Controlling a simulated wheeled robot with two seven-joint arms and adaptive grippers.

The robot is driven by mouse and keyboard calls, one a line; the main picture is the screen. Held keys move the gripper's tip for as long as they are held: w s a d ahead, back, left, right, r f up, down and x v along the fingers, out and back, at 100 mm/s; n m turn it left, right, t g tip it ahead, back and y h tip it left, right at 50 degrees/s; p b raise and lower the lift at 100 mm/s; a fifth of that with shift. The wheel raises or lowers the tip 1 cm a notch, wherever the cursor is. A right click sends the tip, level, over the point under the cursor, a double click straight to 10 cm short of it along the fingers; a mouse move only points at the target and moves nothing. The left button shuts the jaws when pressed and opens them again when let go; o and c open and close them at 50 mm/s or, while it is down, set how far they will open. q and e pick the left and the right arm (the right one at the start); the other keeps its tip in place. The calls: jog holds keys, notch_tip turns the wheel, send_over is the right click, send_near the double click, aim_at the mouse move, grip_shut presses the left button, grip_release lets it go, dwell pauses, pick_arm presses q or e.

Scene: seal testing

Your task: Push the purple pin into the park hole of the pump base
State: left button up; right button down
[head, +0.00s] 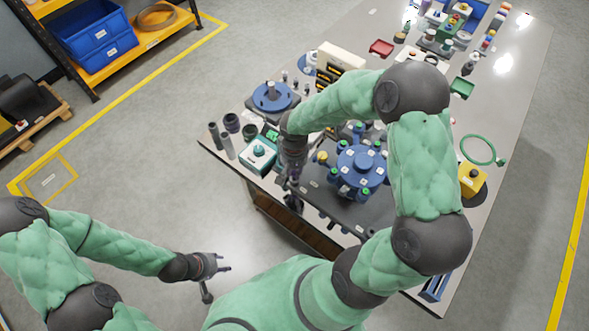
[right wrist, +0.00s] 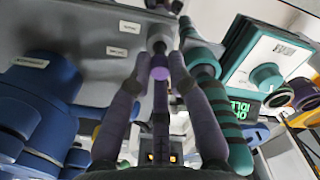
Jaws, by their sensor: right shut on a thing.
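In the head view my right gripper (head: 290,190) hangs at the table's near edge, left of a blue round unit with green-capped fittings (head: 362,165), which looks like the pump base. The same kind of blue body shows at left in the right wrist view (right wrist: 40,105). I cannot make out the park hole. My left gripper (head: 221,266) is empty, fingers apart, over the floor away from the table.
A white-and-teal box with a knob (head: 258,154) and dark cylinders (head: 228,145) stand left of my right gripper. A blue flanged disc (head: 271,97) lies behind. A green ring (head: 478,150) and yellow box (head: 472,179) are at right. Many small parts crowd the table's far end.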

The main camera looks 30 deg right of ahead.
jog(key=shift+f, duration=0.35)
dwell(0.3)
jog(key=c, duration=1.1)
grip_release()
jog(key=shift+b, duration=0.3)
jog(key=shift+r+p, duration=1.75)
jog(key=shift+r, duration=0.75)
jog(key=shift+f, duration=0.1)
jog(key=s+a+f+y, duration=0.1)
jog(key=s+a+f, duration=0.2)
jog(key=a+f, duration=0.2)
jog(key=s+a+f+n+y, duration=0.1)
jog(key=s+a+f, duration=0.3)
jog(key=f, duration=0.2)
jog(key=s+a+f+n+y, duration=0.1)
jog(key=s+a+f+y, duration=0.1)
jog(key=s+a+f, duration=0.2)
jog(key=shift+s+a+f, duration=0.15)
jog(key=shift+a+f, duration=0.65)
jog(key=shift+f, duration=0.15)
